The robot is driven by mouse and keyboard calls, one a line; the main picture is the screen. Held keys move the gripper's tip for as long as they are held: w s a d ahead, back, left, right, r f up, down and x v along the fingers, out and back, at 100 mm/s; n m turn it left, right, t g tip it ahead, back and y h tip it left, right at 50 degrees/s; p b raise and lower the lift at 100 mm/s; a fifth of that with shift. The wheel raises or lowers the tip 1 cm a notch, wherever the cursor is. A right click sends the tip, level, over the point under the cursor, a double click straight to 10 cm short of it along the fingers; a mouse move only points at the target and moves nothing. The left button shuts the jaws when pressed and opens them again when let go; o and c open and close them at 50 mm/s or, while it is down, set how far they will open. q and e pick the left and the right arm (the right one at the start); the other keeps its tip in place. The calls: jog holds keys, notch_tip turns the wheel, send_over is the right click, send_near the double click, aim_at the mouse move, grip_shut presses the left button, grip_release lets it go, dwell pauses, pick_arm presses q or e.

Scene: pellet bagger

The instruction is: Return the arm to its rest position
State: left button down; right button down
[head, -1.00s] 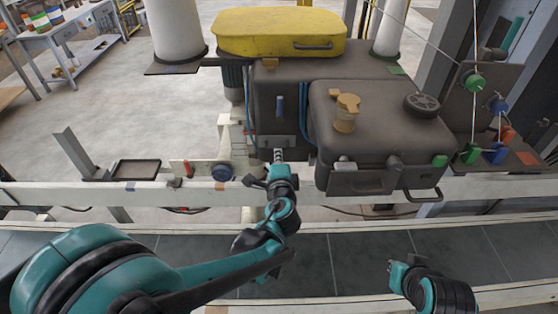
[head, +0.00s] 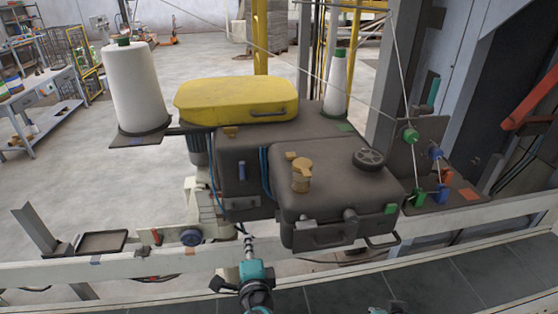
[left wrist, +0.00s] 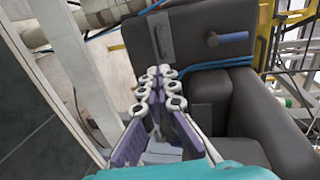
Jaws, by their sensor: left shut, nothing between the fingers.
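My left gripper (head: 248,243) is at the lower middle of the head view, just below the sewing machine's dark body (head: 245,165). Its fingers are together with nothing between them. In the left wrist view the two fingers (left wrist: 160,74) meet at their tips, in front of the dark housing with a blue handle (left wrist: 228,38). I see a gap between the fingertips and the machine in the head view. Only a small tip of my right gripper (head: 379,310) shows at the bottom edge, so its jaws cannot be made out.
A white rail (head: 130,269) runs across in front of the machine, with a dark conveyor belt (head: 435,280) on the near side. A yellow cover (head: 236,100), white thread cones (head: 138,88) and coloured thread guides (head: 420,196) surround the machine. A small black tray (head: 101,242) is at left.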

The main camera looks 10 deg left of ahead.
pick_arm(q)
jog(key=s+a+f+n+g+h, duration=0.1)
jog(key=s+a+f+n+g, duration=0.5)
jog(key=n, duration=0.3)
jog(key=s+d+r+n+g+h, duration=0.1)
jog(key=s+n+h, duration=0.2)
jog(key=s+n, duration=0.2)
jog(key=shift+s+d+n+g, duration=0.3)
jog(key=shift+s+d+g, duration=0.1)
jog(key=shift+s, duration=0.55)
jog(key=shift+r, duration=0.1)
